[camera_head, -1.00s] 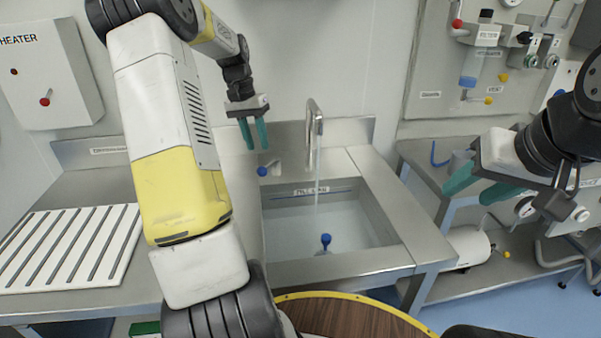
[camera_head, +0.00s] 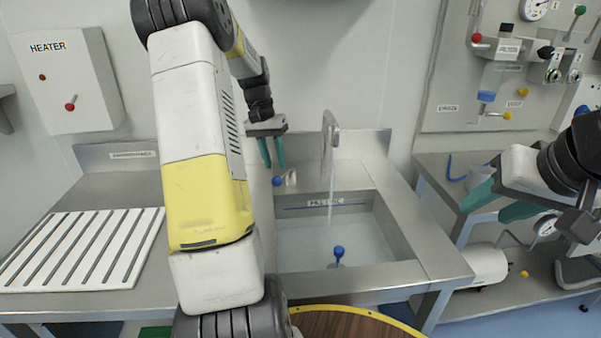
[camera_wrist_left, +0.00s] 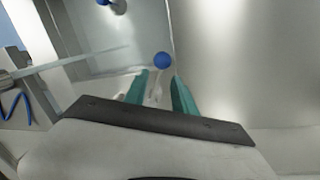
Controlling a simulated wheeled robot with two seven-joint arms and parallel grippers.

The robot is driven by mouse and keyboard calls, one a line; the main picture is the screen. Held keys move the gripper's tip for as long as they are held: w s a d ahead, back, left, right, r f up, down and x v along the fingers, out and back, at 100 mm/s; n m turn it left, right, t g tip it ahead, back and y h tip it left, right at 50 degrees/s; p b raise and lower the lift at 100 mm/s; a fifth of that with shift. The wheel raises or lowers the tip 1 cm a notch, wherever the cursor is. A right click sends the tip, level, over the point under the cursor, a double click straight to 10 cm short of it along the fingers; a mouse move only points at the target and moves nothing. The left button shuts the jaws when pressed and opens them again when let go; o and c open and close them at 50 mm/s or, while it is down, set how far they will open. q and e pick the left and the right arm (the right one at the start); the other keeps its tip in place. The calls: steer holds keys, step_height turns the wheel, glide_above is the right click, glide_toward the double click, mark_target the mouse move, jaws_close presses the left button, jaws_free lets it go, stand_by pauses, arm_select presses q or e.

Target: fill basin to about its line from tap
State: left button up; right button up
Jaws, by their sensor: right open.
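The steel basin (camera_head: 418,262) holds water (camera_head: 335,244), and a thin stream falls into it from the tap spout (camera_head: 331,130). A blue fill line (camera_head: 300,208) runs along the basin's back wall near a label; the water surface looks below it. A blue-knobbed tap handle (camera_head: 278,181) sits behind the basin's left corner. My left gripper (camera_head: 272,153) is open just above the handle, and in the left wrist view the blue knob (camera_wrist_left: 162,60) shows just beyond the fingertips, not between them. A blue-topped plug (camera_head: 339,252) stands in the water. My right gripper (camera_head: 490,204) is open and empty at the right.
A ribbed white drainer (camera_head: 85,250) lies on the left counter. A heater box (camera_head: 70,82) hangs on the left wall. A valve panel (camera_head: 455,95) is at the right, above a lower bench with a white cylinder (camera_head: 486,265). A round wooden stool top (camera_head: 345,322) is in front.

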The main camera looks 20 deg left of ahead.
arm_select(q)
steer(key=f, duration=0.2)
steer(key=d+f, duration=0.1)
steer(key=f, duration=0.2)
jaws_close()
stand_by(1.4)
